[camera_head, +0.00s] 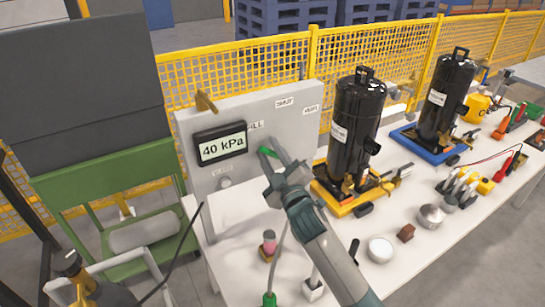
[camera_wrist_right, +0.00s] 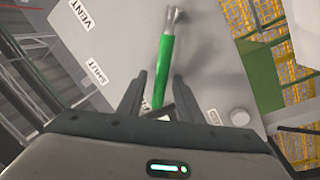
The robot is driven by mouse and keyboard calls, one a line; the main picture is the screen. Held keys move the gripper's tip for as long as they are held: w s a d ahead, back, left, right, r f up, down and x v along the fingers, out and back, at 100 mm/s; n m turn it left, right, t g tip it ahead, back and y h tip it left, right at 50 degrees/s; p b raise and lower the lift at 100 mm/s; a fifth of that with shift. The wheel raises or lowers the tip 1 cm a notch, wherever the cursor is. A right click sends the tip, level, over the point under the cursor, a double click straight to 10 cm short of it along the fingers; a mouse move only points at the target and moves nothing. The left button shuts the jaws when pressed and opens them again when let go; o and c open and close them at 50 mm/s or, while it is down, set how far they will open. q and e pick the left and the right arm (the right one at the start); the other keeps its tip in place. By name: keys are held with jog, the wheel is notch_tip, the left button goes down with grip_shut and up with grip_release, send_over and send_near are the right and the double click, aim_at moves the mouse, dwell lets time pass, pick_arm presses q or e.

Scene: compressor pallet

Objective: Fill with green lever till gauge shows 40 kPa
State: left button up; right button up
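The gauge display (camera_head: 222,145) on the grey panel (camera_head: 200,182) reads 40 kPa. The green lever (camera_wrist_right: 166,70) points toward a mostly hidden label in the right wrist view, past the SHUT (camera_wrist_right: 97,73) and VENT (camera_wrist_right: 81,13) labels. In the head view the lever (camera_head: 264,151) is near the partly covered FILL label. My right gripper (camera_head: 273,148) is at the lever. Its fingers (camera_wrist_right: 160,75) stand apart on either side of the green handle, with visible gaps. My left gripper is not in view.
A black compressor (camera_head: 354,120) on a yellow base stands just right of my right arm. Another black compressor (camera_head: 445,95) stands on a blue base farther right. The white table (camera_head: 335,285) holds small parts in front. A yellow mesh fence (camera_head: 375,45) runs behind.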

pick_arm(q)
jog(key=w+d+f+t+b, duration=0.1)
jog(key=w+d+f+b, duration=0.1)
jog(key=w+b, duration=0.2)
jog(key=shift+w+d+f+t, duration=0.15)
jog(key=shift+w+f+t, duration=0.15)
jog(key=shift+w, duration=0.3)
pick_arm(e)
jog(key=v, duration=1.7)
jog(key=shift+d, duration=0.2)
jog(key=shift+s, duration=0.2)
